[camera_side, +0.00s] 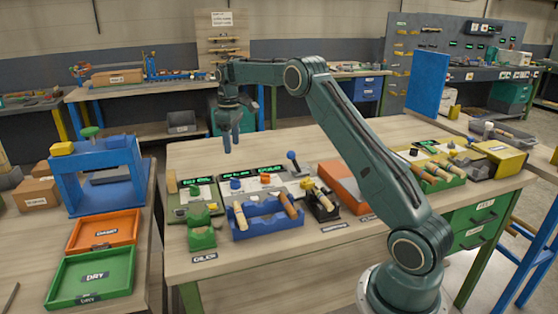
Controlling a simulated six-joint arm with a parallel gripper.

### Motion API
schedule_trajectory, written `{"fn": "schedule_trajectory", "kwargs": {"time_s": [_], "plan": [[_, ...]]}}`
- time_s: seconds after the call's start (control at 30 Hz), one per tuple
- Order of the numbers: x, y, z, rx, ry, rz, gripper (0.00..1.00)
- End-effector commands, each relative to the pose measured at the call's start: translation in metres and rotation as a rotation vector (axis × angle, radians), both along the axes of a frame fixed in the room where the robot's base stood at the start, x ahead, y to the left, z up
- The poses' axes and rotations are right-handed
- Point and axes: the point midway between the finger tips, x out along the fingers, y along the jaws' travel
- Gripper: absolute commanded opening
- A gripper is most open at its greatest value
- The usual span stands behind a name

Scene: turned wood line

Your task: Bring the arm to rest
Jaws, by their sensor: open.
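My gripper (228,146) hangs at the end of my green arm, pointing down above the far left part of the wooden table (290,150). Its fingers look apart and nothing shows between them. It is clear of the objects on the table. I cannot tell its exact height above the surface.
A blue rack (265,222) with turned wooden pieces stands near the table's front, beside green blocks (201,234) and a black holder (320,203). Green (92,278) and orange (104,231) trays sit at left. The table's far left is bare.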

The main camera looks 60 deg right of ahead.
Motion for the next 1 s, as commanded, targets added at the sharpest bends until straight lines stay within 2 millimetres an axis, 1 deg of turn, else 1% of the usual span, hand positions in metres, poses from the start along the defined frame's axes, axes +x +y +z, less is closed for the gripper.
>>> {"fn": "schedule_trajectory", "kwargs": {"time_s": [0.13, 0.23, 0.37, 0.47, 0.7, 0.87, 1.0], "plan": [[-0.002, 0.005, 0.007, -0.003, -0.007, -0.002, 0.54], [-0.005, 0.012, 0.017, -0.007, -0.017, -0.005, 0.54], [-0.013, 0.028, 0.037, -0.015, -0.039, -0.015, 0.54], [-0.023, 0.043, 0.056, -0.022, -0.059, -0.026, 0.54], [-0.056, 0.083, 0.098, -0.034, -0.115, -0.054, 0.54], [-0.082, 0.108, 0.120, -0.039, -0.153, -0.073, 0.54], [-0.108, 0.129, 0.136, -0.039, -0.188, -0.089, 0.54]]}}
